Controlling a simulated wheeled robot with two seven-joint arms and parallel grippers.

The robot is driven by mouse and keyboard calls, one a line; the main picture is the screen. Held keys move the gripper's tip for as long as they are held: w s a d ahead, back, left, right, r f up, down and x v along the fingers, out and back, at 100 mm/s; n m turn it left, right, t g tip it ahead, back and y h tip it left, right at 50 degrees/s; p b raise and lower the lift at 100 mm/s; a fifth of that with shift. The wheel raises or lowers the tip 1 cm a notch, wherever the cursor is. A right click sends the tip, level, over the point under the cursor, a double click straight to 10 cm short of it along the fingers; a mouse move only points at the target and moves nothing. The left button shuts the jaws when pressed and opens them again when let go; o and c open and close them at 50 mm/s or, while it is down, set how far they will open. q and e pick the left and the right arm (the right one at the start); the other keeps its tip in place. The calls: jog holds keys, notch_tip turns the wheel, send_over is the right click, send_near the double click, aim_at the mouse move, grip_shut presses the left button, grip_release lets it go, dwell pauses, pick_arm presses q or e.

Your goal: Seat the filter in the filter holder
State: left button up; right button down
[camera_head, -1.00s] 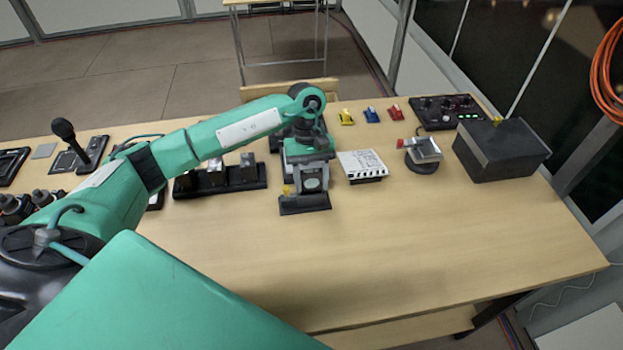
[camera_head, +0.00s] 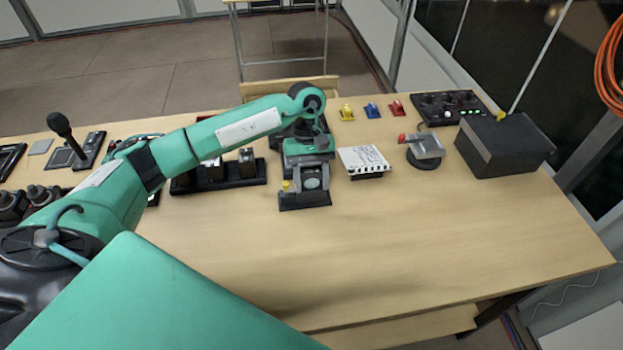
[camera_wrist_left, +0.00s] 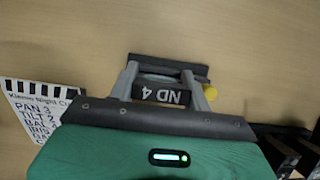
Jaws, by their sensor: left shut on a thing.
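My left gripper (camera_head: 310,166) points down over the small black filter holder (camera_head: 305,203). In the left wrist view its two grey fingers (camera_wrist_left: 165,92) are shut on the filter (camera_wrist_left: 160,96), a dark-edged piece marked ND 4. In the head view the filter's round pale glass (camera_head: 311,184) shows between the fingers, close above the holder's base. The holder (camera_wrist_left: 168,62) has a yellow knob (camera_wrist_left: 210,90) beside the right finger. I cannot tell whether the filter touches the holder's slot. My right gripper is not in view.
A black rack (camera_head: 220,184) with upright pieces stands left of the holder. A white printed card (camera_head: 364,159) lies close on its right. Further right are a round stand with a silver plate (camera_head: 428,147) and a black box (camera_head: 503,146). The front of the table is clear.

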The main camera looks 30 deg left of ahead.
pick_arm(q)
jog(key=o, duration=0.9)
jog(key=shift+o, duration=1.2)
jog(key=shift+f, duration=0.1)
jog(key=shift+w+r, duration=0.1)
jog(key=shift+r, duration=0.25)
jog(key=b+v, duration=0.3)
jog(key=v, duration=1)
jog(key=shift+r, duration=0.15)
